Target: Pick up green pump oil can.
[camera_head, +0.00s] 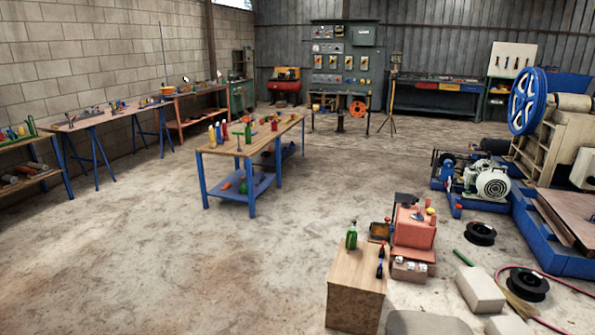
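A small green can or bottle with a dark top (351,238) stands upright on the wooden box (355,310) at the lower middle right; it looks like the green pump oil can, but it is too small to be sure. Small dark items (380,262) stand beside it on the same box. Another green bottle (248,133) stands on the blue-legged worktable (222,152) in the middle. Neither of my grippers is in view.
A red machine (413,232) stands just behind the box. Concrete blocks (480,290), black reels (481,233) and a hose lie to the right, near a crusher with a blue flywheel (527,101). Benches line the left wall. The floor at left front is clear.

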